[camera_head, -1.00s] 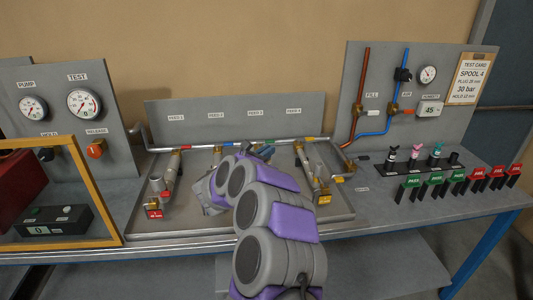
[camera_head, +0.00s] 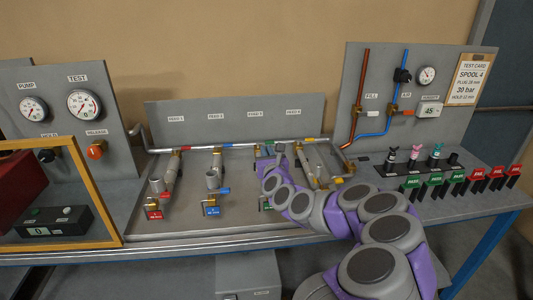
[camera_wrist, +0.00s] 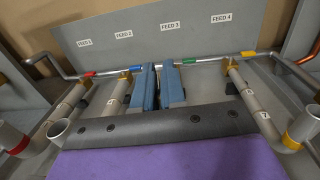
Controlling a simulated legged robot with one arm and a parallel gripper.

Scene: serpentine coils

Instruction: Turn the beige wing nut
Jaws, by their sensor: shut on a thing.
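My gripper (camera_wrist: 158,86) has two blue fingers close together at the feed 3 branch, below the supply pipe (camera_wrist: 210,62). In the head view my gripper (camera_head: 270,160) is at the same branch, mostly covered by my own wrist. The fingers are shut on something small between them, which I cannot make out. No beige wing nut shows clearly in either view. The feed 3 fitting is largely hidden by my fingers and wrist.
Neighbouring branch pipes stand left (camera_wrist: 115,95) and right (camera_wrist: 258,105) of my fingers, with little side room. An open grey cup (camera_wrist: 60,128) stands at the left. Colour-banded feeds sit in a grey tray (camera_head: 240,233). A gauge panel (camera_head: 115,115) stands at the left.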

